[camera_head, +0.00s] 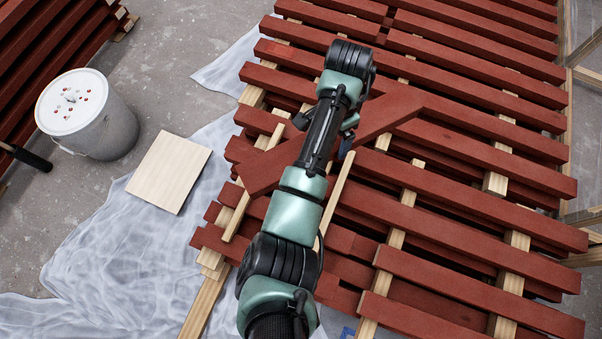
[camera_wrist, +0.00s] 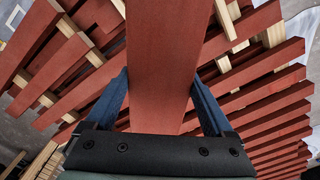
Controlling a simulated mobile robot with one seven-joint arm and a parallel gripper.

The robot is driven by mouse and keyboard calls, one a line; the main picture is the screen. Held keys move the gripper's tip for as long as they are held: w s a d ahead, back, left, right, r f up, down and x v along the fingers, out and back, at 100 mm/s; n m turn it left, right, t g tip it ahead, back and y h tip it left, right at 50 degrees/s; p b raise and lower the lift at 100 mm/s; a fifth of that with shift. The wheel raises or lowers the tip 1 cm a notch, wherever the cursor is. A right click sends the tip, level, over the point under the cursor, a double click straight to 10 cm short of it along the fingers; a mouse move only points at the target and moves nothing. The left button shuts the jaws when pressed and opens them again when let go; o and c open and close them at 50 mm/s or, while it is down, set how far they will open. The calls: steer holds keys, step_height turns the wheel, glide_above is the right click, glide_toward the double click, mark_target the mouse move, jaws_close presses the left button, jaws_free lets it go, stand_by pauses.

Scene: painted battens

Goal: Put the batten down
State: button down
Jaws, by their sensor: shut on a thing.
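A red-painted batten (camera_wrist: 166,50) fills the middle of the wrist view. My gripper (camera_wrist: 160,95) is shut on it, with a blue finger against each side. In the head view the held batten (camera_head: 390,115) lies diagonally across the stack, at an angle to the other battens, and my arm hides its middle. My gripper is mostly hidden behind my wrist in that view. Beneath is a layered stack of red battens (camera_head: 470,205) separated by pale wooden strips (camera_head: 398,215). I cannot tell whether the held batten touches the stack.
A white lidded bucket (camera_head: 88,115) and a pale square board (camera_head: 168,172) stand left of the stack. Translucent plastic sheeting (camera_head: 105,250) covers the floor there. Another red batten stack (camera_head: 45,45) is at the top left. Bare concrete floor (camera_head: 170,50) lies between.

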steer(key=a+f+m+b, duration=0.2)
steer(key=f+m+b, duration=0.1)
steer(key=f+b, duration=0.5)
steer(key=w+a+f+m+b, duration=0.1)
steer(key=a+f+m+b, duration=0.1)
steer(key=f+b, duration=0.7)
steer(key=w+a+f+m+b, duration=0.1)
steer(key=a+f+m+b, duration=0.2)
steer(key=f+b, duration=0.6)
steer(key=shift+f+m+b, duration=0.1)
steer(key=shift+m+b, duration=1)
steer(key=shift+b, duration=0.3)
steer(key=shift+d+f, duration=0.1)
steer(key=shift+f, duration=0.05)
jaws_free()
steer(key=shift+f, duration=0.1)
step_height(320, 180, up, 12)
steer(key=p, duration=0.8)
steer(key=shift+r, duration=0.25)
